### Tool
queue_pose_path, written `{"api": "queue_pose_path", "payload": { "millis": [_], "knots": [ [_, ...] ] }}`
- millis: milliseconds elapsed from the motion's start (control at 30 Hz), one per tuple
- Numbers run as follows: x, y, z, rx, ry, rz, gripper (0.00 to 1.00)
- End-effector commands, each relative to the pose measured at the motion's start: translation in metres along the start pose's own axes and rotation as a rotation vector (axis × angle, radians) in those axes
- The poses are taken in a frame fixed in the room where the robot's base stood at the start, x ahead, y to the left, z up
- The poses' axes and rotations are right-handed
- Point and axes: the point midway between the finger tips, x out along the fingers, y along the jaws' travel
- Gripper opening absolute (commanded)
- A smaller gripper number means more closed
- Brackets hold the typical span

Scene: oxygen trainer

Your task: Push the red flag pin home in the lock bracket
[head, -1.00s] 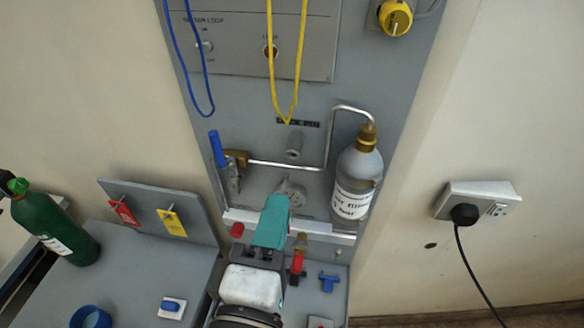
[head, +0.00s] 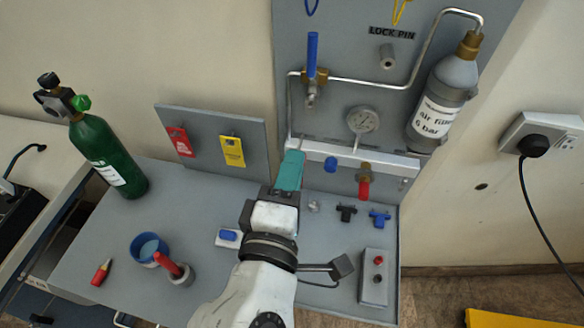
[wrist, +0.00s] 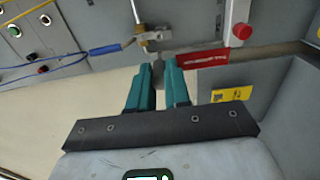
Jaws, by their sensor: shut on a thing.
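My gripper (head: 292,157) has teal fingers and is at the left end of the white rail in the head view. In the wrist view its fingers (wrist: 162,68) are shut on the red flag pin; the red flag (wrist: 203,57) stretches right from the fingertips, while the pin is mostly hidden between them. The head view does not show this flag; my arm covers that area. The lock bracket appears to be the grey boss (head: 388,57) under the "LOCK PIN" label (head: 391,31). It is up and right of my gripper, apart from it.
The gauge (head: 362,120), blue-handled valve (head: 312,60) and air filter bottle (head: 440,105) crowd the panel. A tag board with a red tag (head: 179,141) and a yellow tag (head: 231,151) stands left. A green cylinder (head: 108,160) is farther left.

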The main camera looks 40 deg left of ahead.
Motion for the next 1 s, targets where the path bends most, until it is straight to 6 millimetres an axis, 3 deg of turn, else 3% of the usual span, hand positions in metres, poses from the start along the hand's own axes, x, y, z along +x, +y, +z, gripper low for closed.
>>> {"api": "queue_pose_path", "payload": {
  "millis": [333,1000],
  "knots": [
    [0.002,0.001,0.0,0.001,-0.001,0.0,0.0],
    [0.054,0.001,0.0,-0.001,-0.001,0.001,0.0]
  ]
}}
